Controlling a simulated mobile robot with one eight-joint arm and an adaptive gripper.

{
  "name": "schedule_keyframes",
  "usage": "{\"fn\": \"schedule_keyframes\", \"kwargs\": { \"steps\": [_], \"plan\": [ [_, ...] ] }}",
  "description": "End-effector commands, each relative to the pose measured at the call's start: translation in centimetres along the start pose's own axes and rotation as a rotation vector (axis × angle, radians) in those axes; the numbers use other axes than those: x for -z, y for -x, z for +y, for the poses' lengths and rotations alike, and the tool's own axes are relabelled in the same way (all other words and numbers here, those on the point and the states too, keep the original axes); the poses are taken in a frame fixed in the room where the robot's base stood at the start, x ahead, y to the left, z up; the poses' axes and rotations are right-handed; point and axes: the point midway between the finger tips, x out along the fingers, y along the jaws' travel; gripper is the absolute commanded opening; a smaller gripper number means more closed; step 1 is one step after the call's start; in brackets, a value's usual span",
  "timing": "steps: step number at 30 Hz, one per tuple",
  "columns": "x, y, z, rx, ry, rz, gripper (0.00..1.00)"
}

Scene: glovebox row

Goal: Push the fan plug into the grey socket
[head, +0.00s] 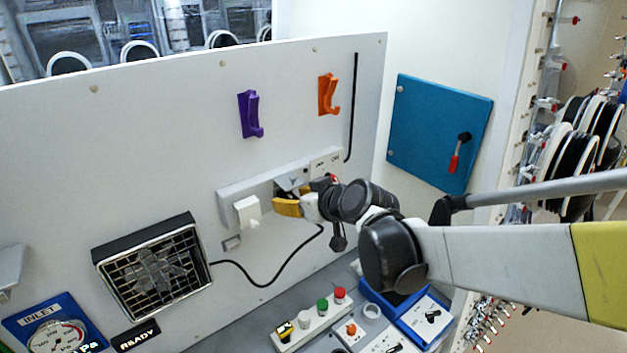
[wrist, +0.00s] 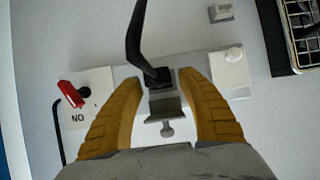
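The black fan plug (wrist: 159,77) with its thick cord (wrist: 139,40) is at the grey socket (wrist: 162,107) in the wrist view. I cannot tell how deep it sits. A grey flap with a small knob (wrist: 167,131) sticks out beside the plug. My gripper (wrist: 161,84) has its yellow fingers on either side of the plug and socket, with gaps on both sides. It is open. In the head view my gripper (head: 279,206) is in front of the socket strip and hides the plug. The grey flap (head: 291,182) shows above it. The fan (head: 153,268) is on the panel at left.
A white block (head: 247,211) is on the strip (head: 228,188) close left of my gripper. A red switch (wrist: 70,94) is on the strip's other side. Purple (head: 250,114) and orange (head: 328,94) hooks are above. A button box (head: 312,321) stands below.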

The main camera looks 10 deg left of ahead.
Motion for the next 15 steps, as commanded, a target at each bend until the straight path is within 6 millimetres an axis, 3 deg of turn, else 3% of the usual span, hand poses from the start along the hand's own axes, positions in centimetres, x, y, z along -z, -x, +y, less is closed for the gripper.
{"fn": "schedule_keyframes", "kwargs": {
  "steps": [8,15],
  "plan": [
    [0.0,0.3,0.0,0.0,-0.001,-0.001,0.46],
    [-0.1,3.9,0.1,-0.002,-0.002,0.0,0.46]
  ]
}}
